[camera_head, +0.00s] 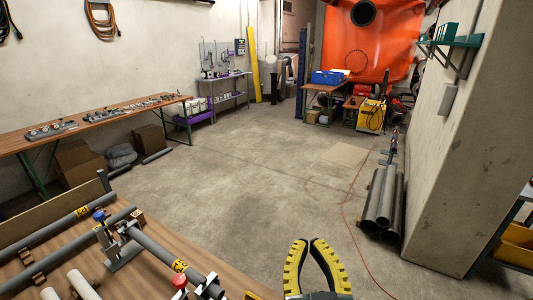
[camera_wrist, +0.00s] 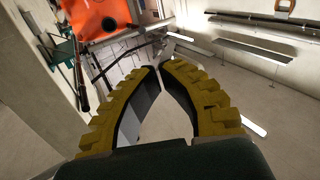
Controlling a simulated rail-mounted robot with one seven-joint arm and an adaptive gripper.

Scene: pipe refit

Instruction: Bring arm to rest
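My gripper (camera_head: 310,241) shows at the bottom centre of the head view, with yellow ridged fingers pointing up and away over the floor. It also shows in the wrist view (camera_wrist: 160,68). The fingers lean toward each other, with a narrow gap between the tips and a wider gap lower down. Nothing is between them. My gripper is to the right of the wooden workbench (camera_head: 152,205) and appears clear of it. Most of my arm is out of view.
On the workbench are grey pipes (camera_head: 160,250), a blue-knobbed clamp (camera_head: 99,215) and a red knob (camera_head: 180,281). Loose pipes (camera_head: 383,205) lie by the right-hand pillar (camera_head: 465,150). An orange hose or cable (camera_head: 352,225) runs along the floor. The middle floor is clear.

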